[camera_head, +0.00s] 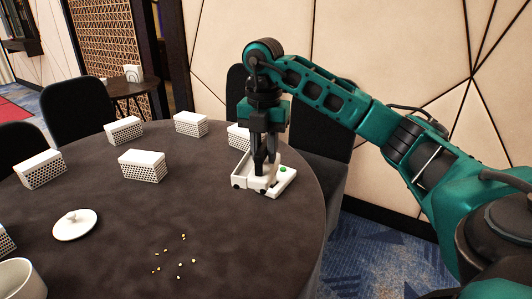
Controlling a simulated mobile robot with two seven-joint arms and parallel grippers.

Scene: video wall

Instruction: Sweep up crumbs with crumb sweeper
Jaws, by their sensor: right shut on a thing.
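The crumb sweeper (285,179) is a low white device with dark wheels and a green button, on the right part of the round dark table (215,235). My right gripper (262,165) points straight down and is shut on the sweeper's raised white part. The crumbs (170,257) are several small yellowish and whitish bits scattered near the table's front middle, to the left of and nearer than the sweeper. My left gripper does not show.
Several white boxes with dotted sides, such as one box (142,166), stand across the table's back and left. Dark chairs (78,110) surround the table. The table between sweeper and crumbs is clear.

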